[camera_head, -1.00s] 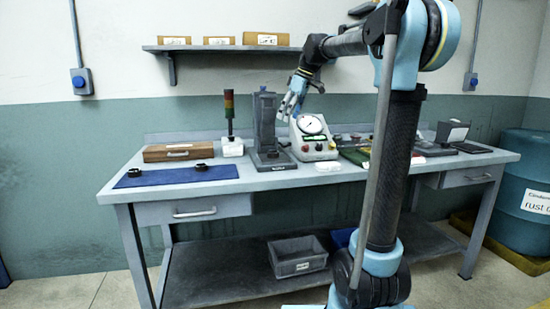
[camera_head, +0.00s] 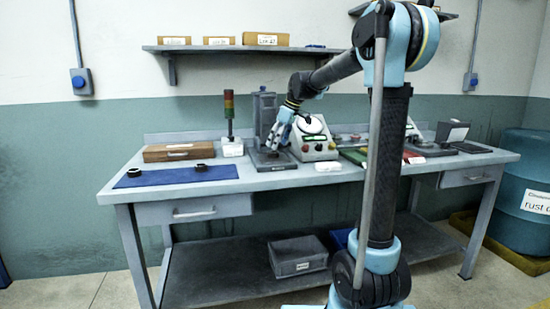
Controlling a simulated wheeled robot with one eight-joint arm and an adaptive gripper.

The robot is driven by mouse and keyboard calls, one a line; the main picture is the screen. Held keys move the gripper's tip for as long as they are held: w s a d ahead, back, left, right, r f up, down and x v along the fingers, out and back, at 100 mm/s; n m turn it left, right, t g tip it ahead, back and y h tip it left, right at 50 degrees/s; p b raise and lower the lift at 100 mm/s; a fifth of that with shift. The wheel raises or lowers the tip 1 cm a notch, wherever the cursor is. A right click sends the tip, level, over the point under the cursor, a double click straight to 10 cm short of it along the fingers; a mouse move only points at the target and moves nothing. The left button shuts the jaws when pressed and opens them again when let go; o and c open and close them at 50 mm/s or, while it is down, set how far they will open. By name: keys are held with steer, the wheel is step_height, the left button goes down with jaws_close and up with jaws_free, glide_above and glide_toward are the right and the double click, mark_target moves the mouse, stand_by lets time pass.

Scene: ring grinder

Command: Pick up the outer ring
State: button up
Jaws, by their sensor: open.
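Two small dark ring-shaped parts lie on the blue mat (camera_head: 165,178) at the left of the bench, one at the mat's far left (camera_head: 134,172) and one nearer its middle (camera_head: 201,167). I cannot tell which is the outer ring. My gripper (camera_head: 272,146) is open and points down, low over the base of the dark upright machine (camera_head: 264,105), well to the right of both parts. Its fingers hide part of the machine's base, and I cannot tell whether a ring is there.
A gauge unit (camera_head: 314,138) stands just right of my gripper. A signal tower (camera_head: 230,125) and wooden box (camera_head: 180,151) stand left of the machine. A shelf (camera_head: 240,49) hangs above the bench. A grey bin (camera_head: 298,256) sits below.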

steer(key=x, duration=0.3)
steer(key=shift+w+f, duration=0.2)
steer(key=shift+w, duration=0.2)
steer(key=shift+a+f, duration=0.25)
steer(key=shift+f, duration=0.3)
steer(key=shift+c, duration=0.2)
steer(key=c, duration=1.3)
steer(key=shift+o, duration=0.2)
